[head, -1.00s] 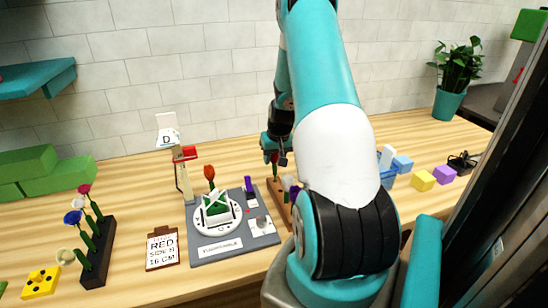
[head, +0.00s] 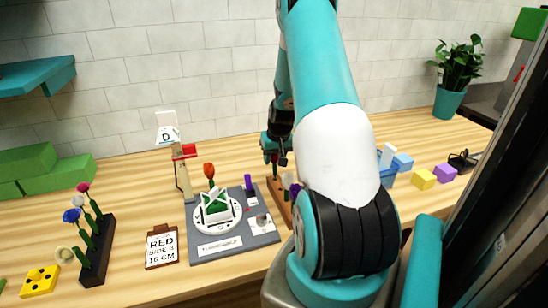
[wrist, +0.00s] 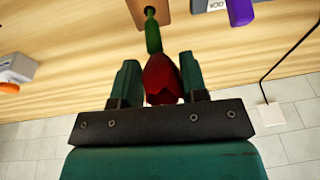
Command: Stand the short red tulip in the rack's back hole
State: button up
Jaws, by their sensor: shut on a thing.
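My gripper (wrist: 159,80) is shut on the short red tulip (wrist: 161,82), whose red bloom sits between the two fingers in the wrist view. Its green stem points away from the gripper toward a dark hole in the brown wooden rack (wrist: 165,8). The stem's end overlaps that hole; I cannot tell how deep it sits. In the head view my gripper (head: 275,150) is above the back end of the rack (head: 278,204), partly hidden by my arm. Purple and white blooms show near the rack's front, beside my arm.
A card reading RED, SIDE B, 16 CM (head: 161,247) lies nearby. A black rack (head: 97,262) of flowers stands further left. Coloured blocks (head: 423,179) lie right.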

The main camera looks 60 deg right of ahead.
jog(key=shift+f, duration=0.3)
dwell(0.9)
jog(key=o, duration=0.7)
jog(key=shift+r, duration=0.15)
jog(key=shift+p+v, duration=1.95)
jog(key=shift+v, duration=1.2)
jog(key=o, duration=0.5)
jog(key=shift+o, duration=0.2)
